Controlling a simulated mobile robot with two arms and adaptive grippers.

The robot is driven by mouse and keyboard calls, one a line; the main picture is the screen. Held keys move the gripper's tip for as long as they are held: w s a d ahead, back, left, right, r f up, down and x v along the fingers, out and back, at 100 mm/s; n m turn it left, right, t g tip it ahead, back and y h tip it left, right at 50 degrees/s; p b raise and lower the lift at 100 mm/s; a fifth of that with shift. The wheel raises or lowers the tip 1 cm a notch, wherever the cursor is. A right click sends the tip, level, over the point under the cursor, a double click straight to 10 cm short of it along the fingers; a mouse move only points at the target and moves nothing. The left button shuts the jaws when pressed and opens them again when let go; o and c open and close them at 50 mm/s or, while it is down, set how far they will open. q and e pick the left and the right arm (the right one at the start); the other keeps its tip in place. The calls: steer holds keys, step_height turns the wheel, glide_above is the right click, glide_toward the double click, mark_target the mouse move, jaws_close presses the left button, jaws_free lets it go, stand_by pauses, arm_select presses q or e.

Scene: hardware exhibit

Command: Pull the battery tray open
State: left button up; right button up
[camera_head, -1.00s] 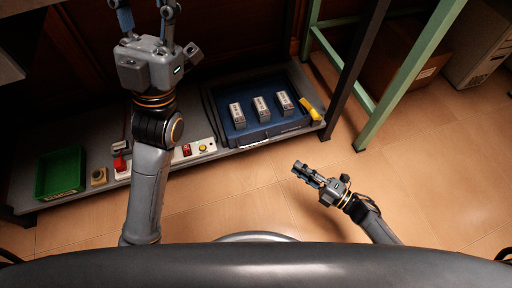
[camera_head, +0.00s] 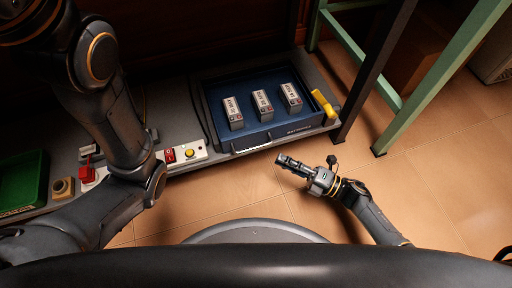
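The battery tray (camera_head: 280,132) is a dark blue, open-topped tray at the right part of the low grey shelf. Three grey batteries stand in it: a left one (camera_head: 232,112), a middle one (camera_head: 262,104) and a right one (camera_head: 291,98). A pale handle strip (camera_head: 251,148) runs along the left part of its front. My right gripper (camera_head: 283,162) is just in front of the tray, apart from it, pointing left; its fingers look close together, but their gap cannot be judged. My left arm crosses the left side, and its gripper is out of view.
A yellow object (camera_head: 324,104) sits at the tray's right end. Left of the tray are a white panel with a red switch (camera_head: 170,155) and a yellow button (camera_head: 190,153), and a green bin (camera_head: 22,180). A green frame leg (camera_head: 440,78) stands at right.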

mark_target(256, 147)
steer(key=b+x, duration=0.2)
steer(key=x, duration=0.7)
steer(key=shift+w+a+b, duration=0.15)
steer(key=shift+a+b, duration=0.15)
steer(key=shift+b, duration=0.05)
steer(key=shift+c, duration=0.4)
jaws_close()
